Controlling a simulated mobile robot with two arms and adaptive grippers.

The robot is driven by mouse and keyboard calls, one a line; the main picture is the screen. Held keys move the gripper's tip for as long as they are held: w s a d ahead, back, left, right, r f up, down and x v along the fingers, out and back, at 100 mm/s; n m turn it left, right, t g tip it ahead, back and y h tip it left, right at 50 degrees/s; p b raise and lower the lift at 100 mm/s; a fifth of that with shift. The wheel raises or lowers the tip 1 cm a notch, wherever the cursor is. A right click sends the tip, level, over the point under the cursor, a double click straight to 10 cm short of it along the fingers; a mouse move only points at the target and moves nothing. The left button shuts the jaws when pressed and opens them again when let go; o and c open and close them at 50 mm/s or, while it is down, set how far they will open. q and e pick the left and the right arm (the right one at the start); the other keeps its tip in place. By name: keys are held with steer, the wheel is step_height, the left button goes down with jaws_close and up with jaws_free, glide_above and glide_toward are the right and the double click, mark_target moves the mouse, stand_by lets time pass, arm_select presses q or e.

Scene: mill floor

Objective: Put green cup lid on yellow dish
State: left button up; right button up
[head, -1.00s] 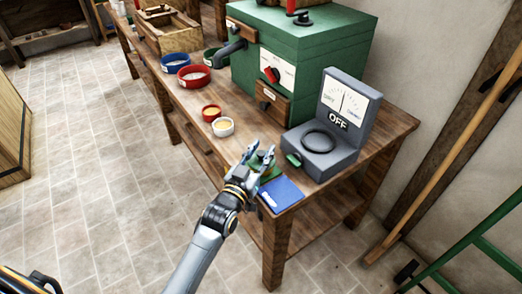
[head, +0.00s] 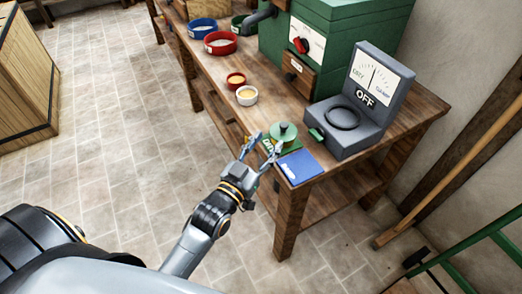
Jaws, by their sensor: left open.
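The green lid (head: 283,132), round with a knob on top, sits on a green card (head: 283,146) near the front end of the wooden bench. My left gripper (head: 266,142) is open and empty, with its fingertips pointing at the lid from the near left, just short of it. No plainly yellow dish shows. A small white dish (head: 247,100) and a small red dish (head: 235,84), both with yellowish contents, stand farther back along the bench's left edge. My right gripper is out of view.
A blue card (head: 299,167) lies at the bench corner. A grey meter reading OFF (head: 345,140) stands right of the lid. Behind are a green machine (head: 335,30), a larger red bowl (head: 220,45) and a blue bowl (head: 202,30). The floor left of the bench is clear.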

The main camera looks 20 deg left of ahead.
arm_select(q)
steer(key=shift+s+a, duration=0.15)
steer(key=shift+s, duration=0.9)
steer(key=shift+f, duration=0.15)
